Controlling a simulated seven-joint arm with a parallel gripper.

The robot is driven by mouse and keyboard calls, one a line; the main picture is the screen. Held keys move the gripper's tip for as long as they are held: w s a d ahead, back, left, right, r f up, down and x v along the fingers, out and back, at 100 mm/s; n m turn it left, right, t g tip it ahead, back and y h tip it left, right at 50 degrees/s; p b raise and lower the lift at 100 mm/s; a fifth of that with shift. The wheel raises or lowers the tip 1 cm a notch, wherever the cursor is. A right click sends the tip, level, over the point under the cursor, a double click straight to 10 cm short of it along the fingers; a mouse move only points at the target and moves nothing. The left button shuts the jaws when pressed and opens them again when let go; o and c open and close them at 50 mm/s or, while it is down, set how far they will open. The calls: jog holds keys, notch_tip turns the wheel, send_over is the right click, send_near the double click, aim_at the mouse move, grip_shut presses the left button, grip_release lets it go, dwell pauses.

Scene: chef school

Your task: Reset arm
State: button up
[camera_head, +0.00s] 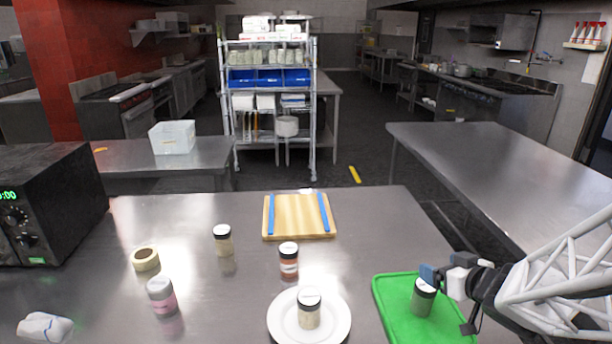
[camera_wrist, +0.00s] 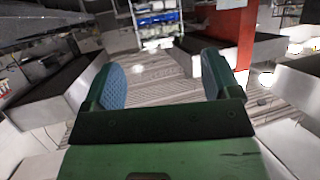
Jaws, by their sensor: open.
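My gripper (camera_head: 432,274) is at the right of the head view, beside the upper edge of a jar (camera_head: 422,300) on the green tray (camera_head: 386,290). The gripper is open and empty.
A white plate (camera_head: 276,321) bears a jar (camera_head: 309,312). More jars (camera_head: 289,262) (camera_head: 222,241) (camera_head: 161,298), a tape roll (camera_head: 145,259), a cutting board (camera_head: 298,217), a crumpled cloth (camera_head: 44,327) and a microwave (camera_head: 62,200) are on the steel table (camera_head: 190,212). Bare tabletop lies between them.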

jog(key=shift+w+r+h, duration=0.3)
jog(key=shift+h, duration=0.1)
notch_tip(320, 180, up, 4)
jog(key=w+m+h, duration=0.2)
jog(key=h, duration=0.2)
jog(key=s+a+r+m+g+y, duration=0.1)
jog(key=s+a+r+g, duration=0.2)
jog(key=s+a+g, duration=0.7)
jog(key=s+a, duration=0.6)
jog(key=s, duration=0.3)
jog(key=shift+g, duration=0.3)
